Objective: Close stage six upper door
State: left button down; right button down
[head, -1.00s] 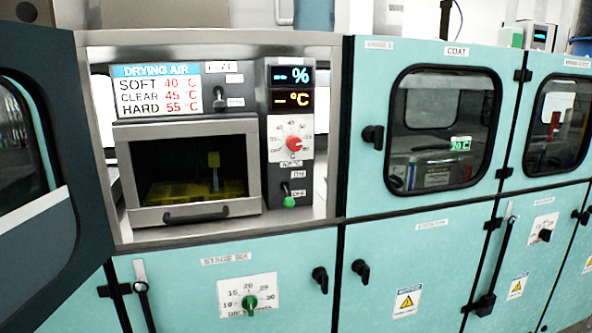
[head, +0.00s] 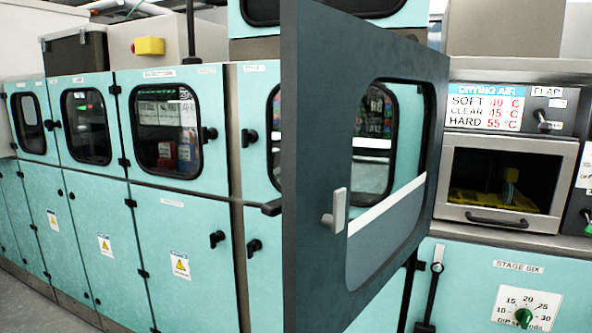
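The stage six upper door (head: 310,215) stands wide open in the head view, swung out from the cabinet toward me. Its dark inner face shows, with a window (head: 385,140) and a light grey latch piece (head: 338,210) near its free edge. The open stage six compartment (head: 510,140) is at the right, with a drying air panel (head: 488,108) and a small oven-like box (head: 505,180) inside. The stage six label (head: 519,267) is on the lower panel below it. Neither of my grippers is in view.
A row of teal cabinets with shut windowed upper doors (head: 170,125) runs to the left. Dark knobs (head: 217,239) stick out from their lower doors. A yellow and red switch box (head: 148,46) sits on top. Grey floor (head: 25,300) shows at bottom left.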

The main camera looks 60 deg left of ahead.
aim_at(329, 57)
jog(key=k+j+u, duration=0.1)
jog(key=j+u, duration=0.25)
jog(key=j, duration=1.2)
